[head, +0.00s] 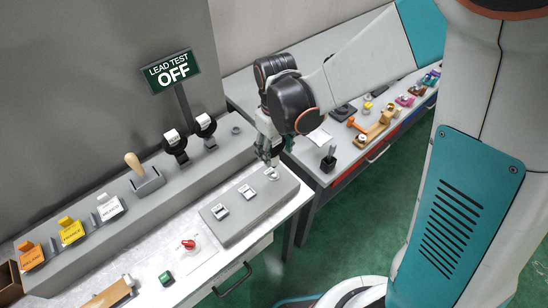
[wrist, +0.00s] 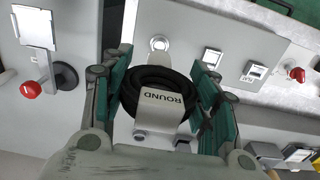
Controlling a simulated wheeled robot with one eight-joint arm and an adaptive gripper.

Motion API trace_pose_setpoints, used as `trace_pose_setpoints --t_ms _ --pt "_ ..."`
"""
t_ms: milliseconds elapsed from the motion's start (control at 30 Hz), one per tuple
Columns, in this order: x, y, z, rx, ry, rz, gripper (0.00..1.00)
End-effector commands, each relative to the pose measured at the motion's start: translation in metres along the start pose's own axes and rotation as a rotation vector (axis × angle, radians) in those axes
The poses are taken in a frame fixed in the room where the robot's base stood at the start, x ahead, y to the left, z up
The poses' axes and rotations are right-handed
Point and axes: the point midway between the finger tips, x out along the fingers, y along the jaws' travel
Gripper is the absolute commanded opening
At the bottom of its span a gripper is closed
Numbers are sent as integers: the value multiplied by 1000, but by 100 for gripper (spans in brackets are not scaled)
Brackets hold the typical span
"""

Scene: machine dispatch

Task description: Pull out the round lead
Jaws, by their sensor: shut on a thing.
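The round lead (wrist: 160,84) is a black coil with a white tag reading ROUND. In the wrist view it sits between the two green-padded fingers of my gripper (wrist: 168,103), which is shut on it. A round metal socket (wrist: 160,43) shows just beyond the coil; I cannot tell whether the lead's plug is in it. In the head view my gripper (head: 268,153) is low over the far end of the grey socket block (head: 236,222), close above the round socket (head: 271,174). The lead is mostly hidden there by the gripper.
Two more sockets (head: 220,211) (head: 247,192) sit on the block. Two black leads with white tags (head: 174,145) (head: 204,125) stand on the ledge behind. A sign (head: 171,71) reads LEAD TEST OFF. A red knob (head: 188,244) and a side bench with small parts (head: 375,125) are nearby.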

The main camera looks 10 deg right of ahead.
Motion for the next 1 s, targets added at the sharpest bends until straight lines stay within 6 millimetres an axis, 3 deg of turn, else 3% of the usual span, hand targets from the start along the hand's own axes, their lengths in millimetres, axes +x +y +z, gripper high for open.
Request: trace_pose_setpoints --t_ms 1000 --pt "-38 0 0 0 0 0 24"
